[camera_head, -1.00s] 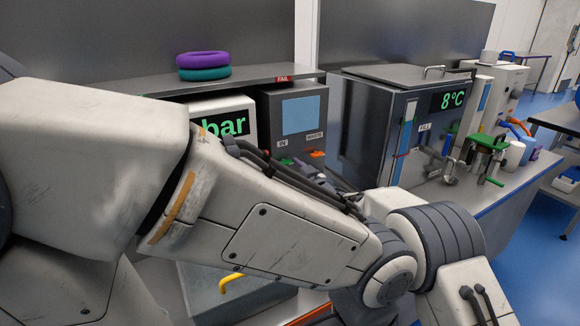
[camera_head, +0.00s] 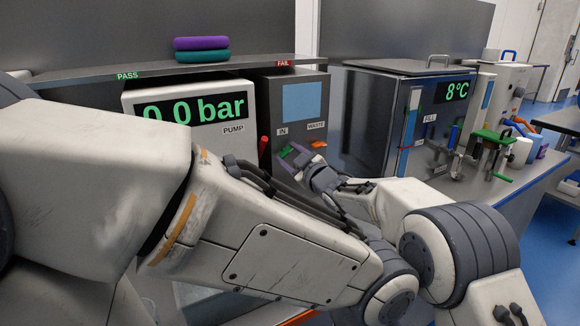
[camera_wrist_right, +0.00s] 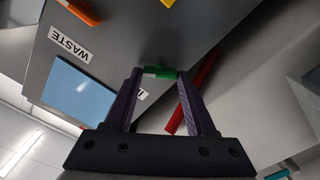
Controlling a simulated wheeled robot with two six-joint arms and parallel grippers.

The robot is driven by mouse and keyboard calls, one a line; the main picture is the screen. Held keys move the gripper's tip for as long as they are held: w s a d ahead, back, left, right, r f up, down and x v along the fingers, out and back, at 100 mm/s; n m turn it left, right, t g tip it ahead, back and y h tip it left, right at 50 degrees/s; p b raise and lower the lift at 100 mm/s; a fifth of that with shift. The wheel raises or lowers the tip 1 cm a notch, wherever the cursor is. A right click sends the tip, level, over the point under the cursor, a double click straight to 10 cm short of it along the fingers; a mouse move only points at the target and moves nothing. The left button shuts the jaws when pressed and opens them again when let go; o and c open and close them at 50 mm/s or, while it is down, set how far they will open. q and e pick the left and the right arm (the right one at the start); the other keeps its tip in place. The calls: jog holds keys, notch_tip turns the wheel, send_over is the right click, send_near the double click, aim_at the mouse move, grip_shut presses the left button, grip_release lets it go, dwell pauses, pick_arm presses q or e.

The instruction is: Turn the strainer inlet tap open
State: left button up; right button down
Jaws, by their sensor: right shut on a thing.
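The strainer is a dark grey box (camera_head: 312,80) with a pale blue panel and labels IN and WASTE. Its inlet tap has a small green handle (camera_head: 285,152) below the IN label; it also shows in the right wrist view (camera_wrist_right: 158,72). My right gripper (camera_head: 291,154) is at this handle. In the right wrist view its two dark fingers (camera_wrist_right: 160,75) stand on either side of the green handle and are shut on it. The handle lies crosswise between the fingertips. My left gripper is in neither current view.
An orange waste handle (camera_head: 319,144) is just right of the green one. A red handle (camera_head: 264,146) stands close on the left, beside my finger in the wrist view (camera_wrist_right: 192,95). The pump (camera_head: 235,142) reads 0.0 bar. A shelf (camera_head: 120,80) with rings runs above.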

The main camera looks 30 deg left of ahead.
jog(key=n+b, duration=0.3)
jog(key=n, duration=0.1)
jog(key=n+b, duration=0.2)
jog(key=shift+s+f+n+b, duration=0.1)
jog(key=shift+f+n+b, duration=0.2)
jog(key=n+b, duration=0.2)
jog(key=n, duration=0.2)
jog(key=shift+b, duration=0.4)
jog(key=shift+r+n, duration=0.1)
jog(key=shift+n, duration=0.2)
jog(key=shift+c, duration=1.1)
grip_release()
